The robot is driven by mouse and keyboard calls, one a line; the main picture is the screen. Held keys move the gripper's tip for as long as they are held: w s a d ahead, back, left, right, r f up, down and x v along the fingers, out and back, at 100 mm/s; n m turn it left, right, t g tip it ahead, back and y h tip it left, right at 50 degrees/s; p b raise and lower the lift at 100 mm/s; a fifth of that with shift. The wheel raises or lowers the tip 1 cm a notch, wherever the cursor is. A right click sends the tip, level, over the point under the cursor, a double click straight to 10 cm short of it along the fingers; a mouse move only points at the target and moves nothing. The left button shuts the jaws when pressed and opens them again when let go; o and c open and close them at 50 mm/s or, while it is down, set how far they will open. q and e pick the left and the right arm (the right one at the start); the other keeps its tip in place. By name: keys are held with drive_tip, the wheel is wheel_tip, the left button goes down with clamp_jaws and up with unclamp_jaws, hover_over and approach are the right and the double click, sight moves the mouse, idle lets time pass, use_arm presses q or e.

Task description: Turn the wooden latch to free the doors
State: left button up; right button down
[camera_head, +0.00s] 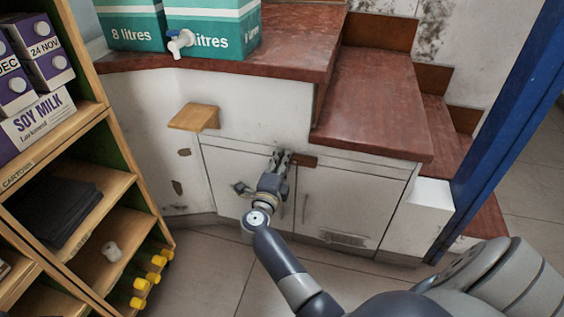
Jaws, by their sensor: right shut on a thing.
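The wooden latch (304,160) is a small reddish-brown bar at the top of the white cupboard, where the two doors meet. It lies about level, and its right part shows. My right gripper (282,156) is shut on its left part, and the fingers hide that end. The left door (228,170) and the right door (345,205) are both closed, with a thin dark vertical handle (305,208) near the seam. My right arm covers part of the left door. My left gripper is out of view.
A wooden shelf unit (118,140) with soy milk cartons stands at left. Teal water boxes (222,25) sit on the red countertop. A small wooden ledge (194,117) juts out at upper left. Red steps (372,105) and a blue post (505,120) bound the right. The floor before the doors is clear.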

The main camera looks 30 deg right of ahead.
drive_tip(key=c, duration=1.4)
unclamp_jaws()
drive_tip(key=shift+o, duration=0.2)
